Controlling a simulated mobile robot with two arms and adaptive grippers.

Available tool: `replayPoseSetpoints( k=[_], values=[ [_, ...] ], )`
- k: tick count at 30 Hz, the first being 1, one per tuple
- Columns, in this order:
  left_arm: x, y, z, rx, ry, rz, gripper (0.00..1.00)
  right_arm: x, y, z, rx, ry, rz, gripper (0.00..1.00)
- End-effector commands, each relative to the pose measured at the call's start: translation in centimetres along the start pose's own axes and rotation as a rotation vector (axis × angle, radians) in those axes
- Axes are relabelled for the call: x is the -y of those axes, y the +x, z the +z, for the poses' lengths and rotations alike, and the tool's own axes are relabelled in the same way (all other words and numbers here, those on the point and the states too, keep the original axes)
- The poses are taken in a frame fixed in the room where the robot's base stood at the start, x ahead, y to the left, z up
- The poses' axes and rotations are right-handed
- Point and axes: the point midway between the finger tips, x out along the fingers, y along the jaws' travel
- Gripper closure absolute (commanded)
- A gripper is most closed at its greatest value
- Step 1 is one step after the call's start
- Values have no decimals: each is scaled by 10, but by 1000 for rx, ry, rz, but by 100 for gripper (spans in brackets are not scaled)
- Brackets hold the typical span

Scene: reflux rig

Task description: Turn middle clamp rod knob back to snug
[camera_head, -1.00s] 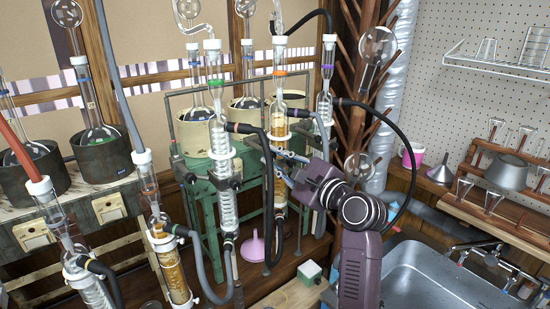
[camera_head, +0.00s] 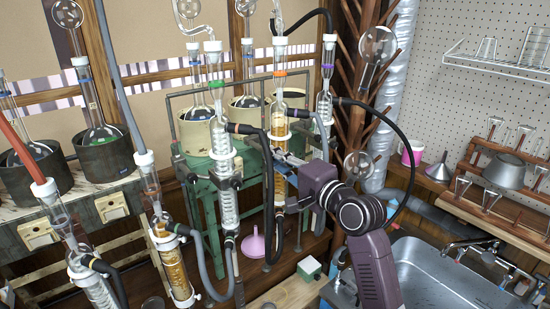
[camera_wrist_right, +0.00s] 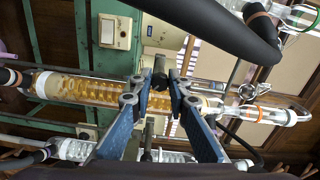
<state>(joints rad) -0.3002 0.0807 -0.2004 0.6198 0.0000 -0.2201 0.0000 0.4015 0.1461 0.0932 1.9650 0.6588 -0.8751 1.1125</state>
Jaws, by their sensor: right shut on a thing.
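My right gripper (camera_head: 286,158) reaches in from the lower right of the head view, its blue fingers beside the glass condenser with amber coil (camera_head: 279,185). In the wrist view, the gripper (camera_wrist_right: 162,78) has its tips close together around a small dark clamp knob (camera_wrist_right: 160,66), in front of the same amber condenser (camera_wrist_right: 90,88), which lies across the picture. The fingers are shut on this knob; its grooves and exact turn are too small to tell. The clamp behind it is mostly hidden. My left gripper is not in view.
A second condenser (camera_head: 226,190) stands to the left, with black hoses (camera_head: 269,185) between. A green metal frame (camera_head: 205,195) is behind. A pink funnel (camera_head: 254,243) is below; a steel sink (camera_head: 430,275) is at the right.

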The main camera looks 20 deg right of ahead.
Motion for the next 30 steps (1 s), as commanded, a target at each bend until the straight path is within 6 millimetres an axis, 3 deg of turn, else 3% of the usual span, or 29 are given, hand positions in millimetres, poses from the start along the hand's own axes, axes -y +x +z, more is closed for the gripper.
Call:
replayPoseSetpoints(
  k=[10, 26, 27, 30],
  values=[
    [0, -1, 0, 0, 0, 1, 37, -1, 0, 0, 0, -130, 1, 100],
    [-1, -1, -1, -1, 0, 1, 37, 0, 0, 0, -1, -148, -1, 100],
    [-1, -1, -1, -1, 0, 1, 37, 0, 0, 0, -1, -148, -1, 80],
    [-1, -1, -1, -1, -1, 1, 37, 0, 0, 0, -1, -148, -1, 69]
  ],
)
